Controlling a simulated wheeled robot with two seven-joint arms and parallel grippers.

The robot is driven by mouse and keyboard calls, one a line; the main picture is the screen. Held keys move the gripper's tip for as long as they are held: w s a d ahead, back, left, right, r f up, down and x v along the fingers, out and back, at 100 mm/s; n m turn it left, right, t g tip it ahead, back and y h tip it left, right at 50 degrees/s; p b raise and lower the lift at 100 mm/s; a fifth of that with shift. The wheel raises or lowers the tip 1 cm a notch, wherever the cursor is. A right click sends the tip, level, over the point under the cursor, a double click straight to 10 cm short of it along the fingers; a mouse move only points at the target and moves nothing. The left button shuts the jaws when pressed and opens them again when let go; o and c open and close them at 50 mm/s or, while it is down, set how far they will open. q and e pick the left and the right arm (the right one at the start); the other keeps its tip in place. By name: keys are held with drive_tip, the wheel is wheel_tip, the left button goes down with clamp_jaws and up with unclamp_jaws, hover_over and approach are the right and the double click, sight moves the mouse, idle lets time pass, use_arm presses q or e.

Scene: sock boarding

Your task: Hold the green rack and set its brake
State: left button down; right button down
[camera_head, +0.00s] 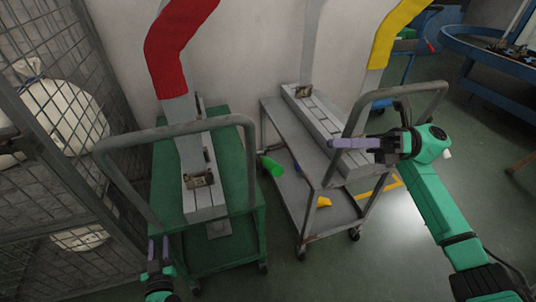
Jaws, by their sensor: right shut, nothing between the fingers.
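The green rack (240,185) is a wheeled cart at the left with a grey tubular handle (180,128). It bears a grey board fixture with a red sock (173,50) pulled over its upright board. My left gripper (158,240) points up at the bottom of the view, by the rack's near left side. Its two fingers are apart with a gap between them, and I cannot tell whether it touches the rack. My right gripper (334,143) is shut and empty, by the handle of the grey rack at the right. No brake can be made out on the green rack.
A grey rack (285,125) with a yellow sock (396,32) stands right of the green one. A green cylinder (271,166) shows between them. A wire cage (35,215) with white sacks borders the left. A blue table (480,52) stands at the back right. Floor at right is clear.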

drive_tip(key=f+n+t+y, duration=0.1)
drive_tip(key=n, duration=1.1)
drive_tip(key=a+f+n+t+y, duration=0.1)
drive_tip(key=n, duration=1)
drive_tip(key=w+f+n+t+y, duration=0.1)
drive_tip(key=n, duration=1.1)
drive_tip(key=shift+a+n+y, duration=0.3)
drive_tip(key=shift+y, duration=0.1)
